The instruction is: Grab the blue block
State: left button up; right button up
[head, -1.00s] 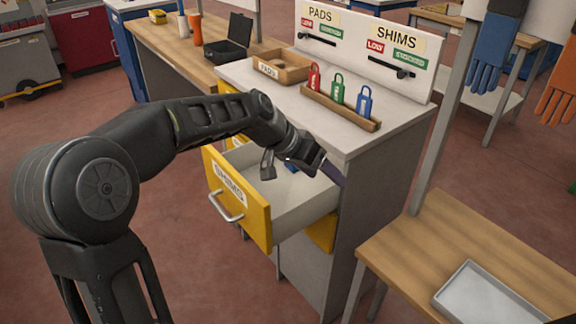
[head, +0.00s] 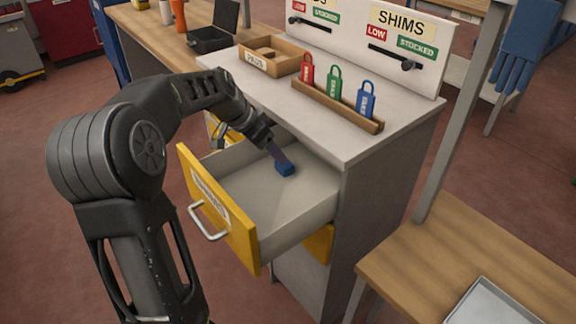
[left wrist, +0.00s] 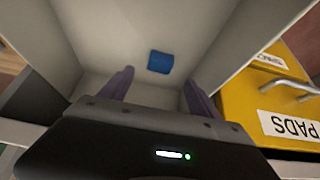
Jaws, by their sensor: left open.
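The blue block (head: 285,168) lies on the floor of the open drawer (head: 308,208), toward its back. In the left wrist view the blue block (left wrist: 160,62) shows ahead of the fingertips, roughly centred between the two fingers. My left gripper (left wrist: 157,82) is open with nothing between its fingers. In the head view my left gripper (head: 277,158) reaches down into the drawer, with a finger close to the block; I cannot tell whether it touches. My right gripper is in neither view.
The yellow drawer front (head: 215,205) and pale side walls surround the block. The cabinet top (head: 350,145) overhangs the drawer's back and holds a wooden rack (head: 335,107) with red, green and blue tags. A wooden table (head: 450,235) with a metal tray (head: 490,305) stands at right.

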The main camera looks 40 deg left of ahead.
pick_arm(q)
jog(key=shift+x, duration=1.3)
jog(key=x, duration=0.5)
jog(key=shift+w, duration=0.1)
jog(key=shift+c, duration=0.3)
jog(key=c, duration=1.4)
